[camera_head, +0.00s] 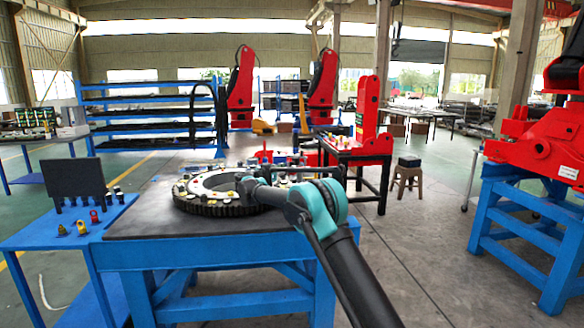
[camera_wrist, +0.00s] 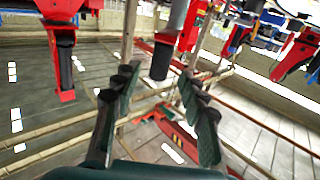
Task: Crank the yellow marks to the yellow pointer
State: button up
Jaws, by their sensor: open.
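A dark toothed ring (camera_head: 205,208) lies flat on the dark-topped blue table (camera_head: 150,222). Its pale upper face carries small yellow and dark pieces; I cannot tell which are the yellow marks or the yellow pointer. My gripper (camera_head: 256,186) is at the ring's right side, seen end-on and partly hidden by my arm. In the wrist view my gripper (camera_wrist: 158,80) has its two fingers spread apart. A dark upright cylinder (camera_wrist: 161,60) shows between and beyond the fingertips, apart from both. I cannot tell whether it is the crank handle.
A side table (camera_head: 40,232) at the left holds a dark panel and several small coloured parts. A red machine on a blue stand (camera_head: 515,205) is at the right. A black table with a red upright (camera_head: 368,125) and a stool (camera_head: 408,172) stand behind. Floor between is clear.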

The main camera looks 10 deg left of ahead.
jog(key=shift+x, duration=2.4)
grip_shut()
